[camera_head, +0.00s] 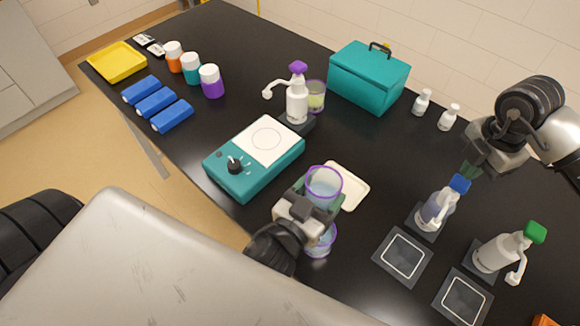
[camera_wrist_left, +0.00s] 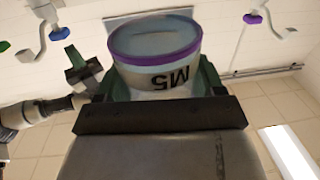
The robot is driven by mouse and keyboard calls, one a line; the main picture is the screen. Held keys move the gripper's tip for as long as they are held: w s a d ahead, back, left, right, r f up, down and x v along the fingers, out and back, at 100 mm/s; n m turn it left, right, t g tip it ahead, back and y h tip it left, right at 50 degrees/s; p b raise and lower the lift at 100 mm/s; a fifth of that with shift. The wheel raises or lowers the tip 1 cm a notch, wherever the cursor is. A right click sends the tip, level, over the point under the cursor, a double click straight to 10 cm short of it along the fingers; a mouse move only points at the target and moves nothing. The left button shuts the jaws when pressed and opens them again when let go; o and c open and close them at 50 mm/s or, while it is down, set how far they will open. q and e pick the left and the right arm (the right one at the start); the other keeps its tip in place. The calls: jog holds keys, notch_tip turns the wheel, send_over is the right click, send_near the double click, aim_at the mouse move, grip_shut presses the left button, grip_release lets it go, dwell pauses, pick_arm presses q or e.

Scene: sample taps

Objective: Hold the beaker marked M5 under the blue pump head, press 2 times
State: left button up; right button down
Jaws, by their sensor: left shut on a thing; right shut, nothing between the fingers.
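My left gripper (camera_head: 312,203) is shut on a clear beaker (camera_head: 323,187) with a purple rim, held above the black table's near side. The marking M5 shows on this beaker in the left wrist view (camera_wrist_left: 165,75), upside down. A clear, purple-ringed shape (camera_head: 320,242) shows below the gripper; I cannot tell if it is this beaker's lower part or another beaker. The blue pump head (camera_head: 460,183) tops a pump bottle (camera_head: 437,210) to the right, apart from the beaker. My right gripper (camera_head: 471,170) is shut and empty, just above and beside the blue head.
A green-headed pump (camera_head: 497,252) stands right of the blue one. Square pads (camera_head: 403,256) lie before both. A purple-headed pump (camera_head: 297,100), another beaker (camera_head: 316,97), a teal box (camera_head: 368,78) and a teal device (camera_head: 235,178) stand farther back. A cream tray (camera_head: 353,190) lies beside the held beaker.

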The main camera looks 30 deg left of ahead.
aim_at(462, 182)
pick_arm(q)
jog(key=s+d+f+m+g+h, duration=0.25)
jog(key=s+d+h, duration=0.2)
jog(key=d, duration=0.45)
jog(key=s+d+f+m+g+h, duration=0.1)
jog(key=s+d+f+m+h, duration=0.3)
jog(key=d, duration=0.5)
jog(key=w+d+r+n+y, duration=0.1)
jog(key=w+d, duration=0.2)
jog(key=w, duration=0.8)
jog(key=shift+w+d, duration=0.25)
pick_arm(e)
jog(key=shift+f, duration=0.8)
jog(key=shift+f, duration=0.85)
jog(key=shift+r, duration=1.6)
